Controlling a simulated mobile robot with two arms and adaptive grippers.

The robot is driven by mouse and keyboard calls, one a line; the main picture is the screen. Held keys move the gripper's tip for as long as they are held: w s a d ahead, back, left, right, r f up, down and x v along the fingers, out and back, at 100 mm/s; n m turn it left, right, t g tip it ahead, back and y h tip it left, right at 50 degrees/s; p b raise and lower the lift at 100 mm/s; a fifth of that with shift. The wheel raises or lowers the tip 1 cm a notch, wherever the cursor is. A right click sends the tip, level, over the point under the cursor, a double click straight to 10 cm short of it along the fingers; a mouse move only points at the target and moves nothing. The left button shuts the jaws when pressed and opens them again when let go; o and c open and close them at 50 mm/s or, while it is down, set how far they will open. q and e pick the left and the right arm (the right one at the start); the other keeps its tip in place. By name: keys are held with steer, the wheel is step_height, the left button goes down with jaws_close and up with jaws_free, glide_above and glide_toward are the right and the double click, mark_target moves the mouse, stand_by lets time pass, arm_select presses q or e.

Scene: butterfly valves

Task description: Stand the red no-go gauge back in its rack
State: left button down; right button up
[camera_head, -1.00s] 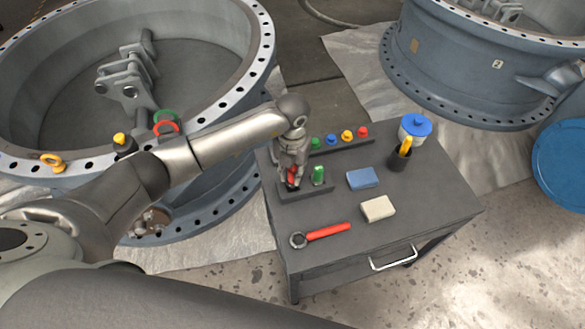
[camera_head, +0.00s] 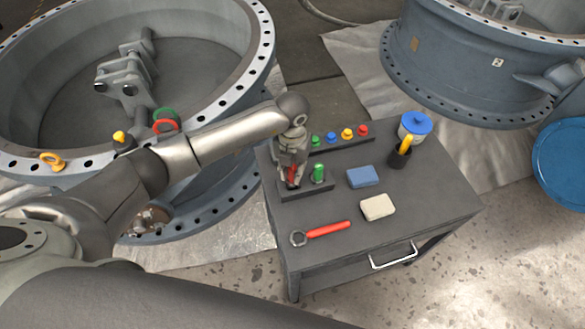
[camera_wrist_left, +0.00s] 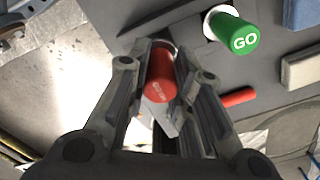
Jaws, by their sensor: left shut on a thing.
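The red no-go gauge (camera_wrist_left: 160,78) is between the fingers of my left gripper (camera_wrist_left: 165,60), which is shut on it. In the head view the gripper (camera_head: 291,182) points down at the left part of the dark rack (camera_head: 318,192) on the cart, with a sliver of the red gauge (camera_head: 293,172) showing between the fingers. The green GO gauge (camera_head: 318,173) stands upright in the rack just to the right, and it also shows in the left wrist view (camera_wrist_left: 235,35). Whether the red gauge's lower end is seated in the rack is hidden. My right gripper is not in view.
A large valve ring (camera_head: 262,60) stands close on the left.

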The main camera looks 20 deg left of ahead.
arm_select(q)
steer(key=shift+f, duration=0.15)
stand_by(0.3)
steer(key=shift+f+b, duration=0.25)
steer(key=shift+b, duration=0.1)
steer(key=shift+f, duration=0.3)
steer(key=shift+f+b, duration=0.4)
steer(key=shift+b, duration=0.2)
stand_by(0.5)
steer(key=c, duration=1.2)
jaws_free()
steer(key=shift+o, duration=0.3)
steer(key=o, duration=0.4)
